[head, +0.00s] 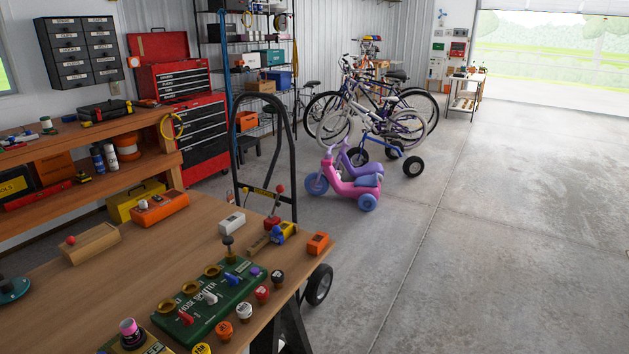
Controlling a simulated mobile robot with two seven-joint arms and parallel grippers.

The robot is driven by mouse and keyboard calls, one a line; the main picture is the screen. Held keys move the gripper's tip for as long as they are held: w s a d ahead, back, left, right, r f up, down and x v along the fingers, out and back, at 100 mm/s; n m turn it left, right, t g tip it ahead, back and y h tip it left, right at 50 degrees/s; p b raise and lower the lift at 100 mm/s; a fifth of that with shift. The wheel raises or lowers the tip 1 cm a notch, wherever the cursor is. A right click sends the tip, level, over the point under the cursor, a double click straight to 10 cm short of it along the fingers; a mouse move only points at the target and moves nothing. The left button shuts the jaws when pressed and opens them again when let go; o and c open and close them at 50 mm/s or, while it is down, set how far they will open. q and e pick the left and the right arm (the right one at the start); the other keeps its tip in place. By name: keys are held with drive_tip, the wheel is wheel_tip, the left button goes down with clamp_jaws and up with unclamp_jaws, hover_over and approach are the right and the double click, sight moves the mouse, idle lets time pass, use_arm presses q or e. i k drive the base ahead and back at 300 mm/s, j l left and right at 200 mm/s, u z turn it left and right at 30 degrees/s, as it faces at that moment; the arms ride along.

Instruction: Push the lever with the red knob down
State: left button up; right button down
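A small lever with a round red knob (280,188) stands up from a red base (271,222) near the far right part of the wooden workbench (140,285). Its stick looks close to upright. A second red ball (71,240) sits on a wooden block (92,244) at the bench's left; whether it is a lever is not clear. A green switch box (212,303) in front carries several coloured switches, including a red one (186,318). Neither of my grippers is in view.
An orange device (160,208) is further left. A black hand truck (266,105) rises behind the bench. Concrete floor (500,230) is open at right.

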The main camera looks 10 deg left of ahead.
sight(280, 189)
drive_tip(key=i+l+z, duration=0.55)
drive_tip(key=i, duration=0.35)
drive_tip(key=i+l, duration=0.15)
drive_tip(key=i, duration=0.5)
drive_tip(key=i+l+u, duration=0.1)
drive_tip(key=i, duration=0.55)
drive_tip(key=i+u, duration=0.2)
drive_tip(key=u, duration=0.25)
drive_tip(key=i+u, duration=0.2)
drive_tip(key=u, duration=0.25)
drive_tip(key=i+l+u, duration=0.15)
drive_tip(key=u, duration=0.3)
drive_tip(key=i+u, duration=0.15)
drive_tip(key=u, duration=0.3)
drive_tip(key=i+l+u, duration=0.1)
drive_tip(key=u, duration=0.35)
drive_tip(key=i+l+u, duration=0.15)
drive_tip(key=u, duration=0.3)
drive_tip(key=i+l+u, duration=0.15)
drive_tip(key=u, duration=0.15)
drive_tip(key=i+l+u, duration=0.25)
drive_tip(key=k+j, duration=0.1)
